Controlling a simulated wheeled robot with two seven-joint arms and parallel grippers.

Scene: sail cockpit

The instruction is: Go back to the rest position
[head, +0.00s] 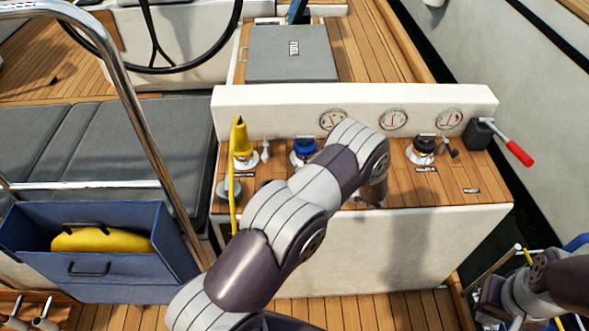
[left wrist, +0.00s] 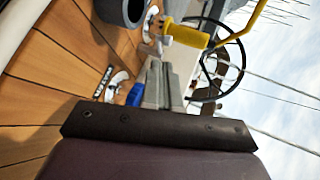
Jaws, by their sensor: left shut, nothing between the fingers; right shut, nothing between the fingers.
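My left arm (head: 283,215) reaches across the console from the lower left. In the head view its wrist bends down over the wooden top, and its fingertips cannot be made out. In the left wrist view my left gripper (left wrist: 158,85) is shut and empty, close to the console fittings. My right gripper (head: 490,297) is low at the right edge of the head view, shut and empty, beside the console's right end. Its fingertips are partly hard to see.
The console top (head: 400,185) carries a yellow-handled fitting (head: 241,145), a blue cap (head: 303,150), a black cap (head: 424,150) and a red-handled lever (head: 517,152). A blue bin (head: 110,285) holds a yellow item. A steel rail (head: 130,90) rises at left.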

